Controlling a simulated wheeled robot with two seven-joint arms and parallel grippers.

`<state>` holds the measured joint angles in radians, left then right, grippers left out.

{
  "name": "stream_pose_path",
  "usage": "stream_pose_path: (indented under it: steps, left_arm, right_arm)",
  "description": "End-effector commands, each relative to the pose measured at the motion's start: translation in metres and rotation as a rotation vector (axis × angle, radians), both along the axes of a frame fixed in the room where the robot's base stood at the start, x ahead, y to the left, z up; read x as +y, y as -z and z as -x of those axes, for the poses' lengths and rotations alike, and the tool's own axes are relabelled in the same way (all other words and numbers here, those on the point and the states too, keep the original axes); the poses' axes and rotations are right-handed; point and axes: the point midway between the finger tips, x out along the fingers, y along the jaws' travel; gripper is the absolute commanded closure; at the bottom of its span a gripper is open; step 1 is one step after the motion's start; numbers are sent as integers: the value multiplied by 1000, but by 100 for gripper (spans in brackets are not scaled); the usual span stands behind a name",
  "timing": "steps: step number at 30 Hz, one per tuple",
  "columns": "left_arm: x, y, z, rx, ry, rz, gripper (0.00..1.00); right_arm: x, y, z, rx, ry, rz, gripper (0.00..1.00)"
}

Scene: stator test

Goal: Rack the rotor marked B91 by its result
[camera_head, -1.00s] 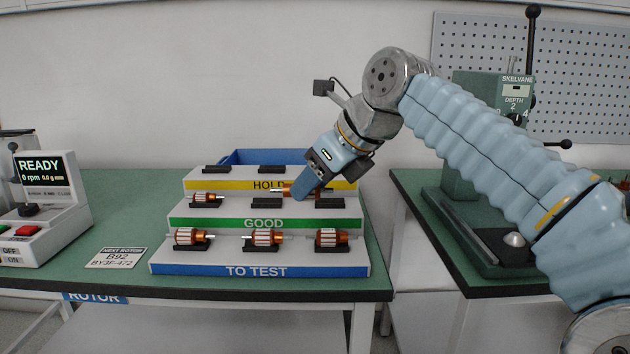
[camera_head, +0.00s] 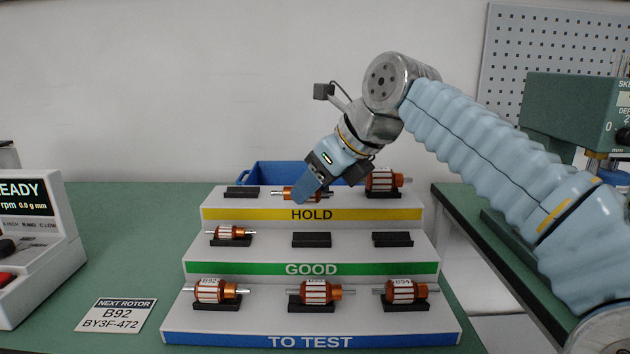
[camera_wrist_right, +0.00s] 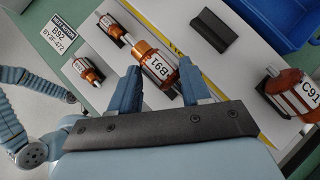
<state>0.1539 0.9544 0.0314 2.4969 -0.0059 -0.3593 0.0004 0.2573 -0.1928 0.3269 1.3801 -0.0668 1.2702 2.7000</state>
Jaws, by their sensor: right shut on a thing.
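In the head view the right gripper (camera_head: 306,194) holds this rotor (camera_head: 288,192) at the middle place of the yellow HOLD tier (camera_head: 350,214). The gripper hides part of it, and I cannot tell whether it touches the cradle. A rotor marked C91 (camera_wrist_right: 290,90) sits at the right of HOLD (camera_head: 382,181). My left gripper is out of view.
The left HOLD cradle (camera_head: 241,192) is empty. The green GOOD tier (camera_head: 365,268) has a rotor (camera_head: 231,232) at left and two empty cradles. Several rotors, including B92 (camera_head: 210,291), lie on TO TEST (camera_head: 400,339). A blue bin (camera_head: 270,172) stands behind; a tester (camera_head: 30,250) stands left.

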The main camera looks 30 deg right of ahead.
Motion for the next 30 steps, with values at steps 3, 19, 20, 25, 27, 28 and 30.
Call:
stream_pose_path:
  steps: [3, 19, 20, 25, 27, 28, 30]
  left_arm:
    - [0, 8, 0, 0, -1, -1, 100]
    - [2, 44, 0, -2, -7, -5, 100]
    - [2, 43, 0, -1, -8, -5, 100]
    - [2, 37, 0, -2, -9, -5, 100]
    - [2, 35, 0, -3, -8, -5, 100]
    - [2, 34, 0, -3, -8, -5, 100]
    - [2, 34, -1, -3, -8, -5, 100]
  right_arm:
    - [0, 10, 0, -2, 1, 0, 100]
    - [0, 46, 0, -3, 0, -1, 100]
    - [0, 45, 0, -3, 0, 0, 100]
    - [0, 41, 0, -3, 0, 0, 100]
    - [0, 40, 0, -3, 0, 0, 100]
    - [0, 40, 0, -3, 0, 0, 100]
    - [1, 41, 0, -3, 0, 0, 100]
